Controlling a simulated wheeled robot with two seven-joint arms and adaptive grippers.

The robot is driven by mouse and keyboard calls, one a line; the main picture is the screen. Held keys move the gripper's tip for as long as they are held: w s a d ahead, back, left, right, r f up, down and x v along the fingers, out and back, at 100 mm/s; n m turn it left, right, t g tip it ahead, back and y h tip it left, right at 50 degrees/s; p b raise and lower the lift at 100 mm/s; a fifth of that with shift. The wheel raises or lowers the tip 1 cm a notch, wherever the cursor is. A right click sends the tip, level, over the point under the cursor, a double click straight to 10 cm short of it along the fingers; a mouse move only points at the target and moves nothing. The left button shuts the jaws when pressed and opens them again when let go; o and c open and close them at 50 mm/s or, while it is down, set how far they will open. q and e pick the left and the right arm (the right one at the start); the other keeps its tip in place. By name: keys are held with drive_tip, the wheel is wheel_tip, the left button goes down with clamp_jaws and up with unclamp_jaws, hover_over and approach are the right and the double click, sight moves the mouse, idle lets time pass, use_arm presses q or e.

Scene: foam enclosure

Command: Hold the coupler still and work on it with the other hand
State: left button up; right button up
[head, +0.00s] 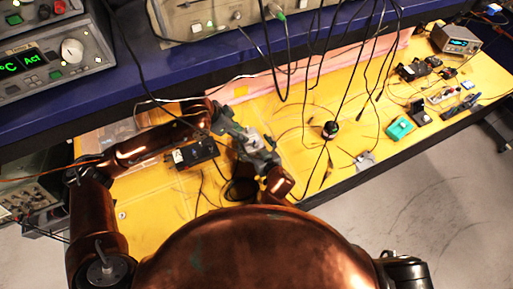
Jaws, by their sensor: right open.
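A small light-grey metal piece, which looks like the coupler (253,138), sits above the yellow bench between my two grippers. My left gripper (230,126) comes in from the left and meets the coupler's left side. Its fingers blend with the piece, so I cannot tell whether they are shut on it. My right gripper (262,158) is open, close against the coupler's lower right side. Its copper wrist shows just below. The coupler's underside and its exact contact with the fingers are hidden.
A black box (194,153) lies left of the grippers on the yellow bench (150,190). Black cables hang from the blue shelf (155,68) over the bench. A black-topped round item (330,130), a teal box (400,128) and small devices stand to the right.

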drive_tip(key=shift+x, duration=1.1)
drive_tip(key=shift+s, duration=0.1)
drive_tip(key=shift+c, duration=0.7)
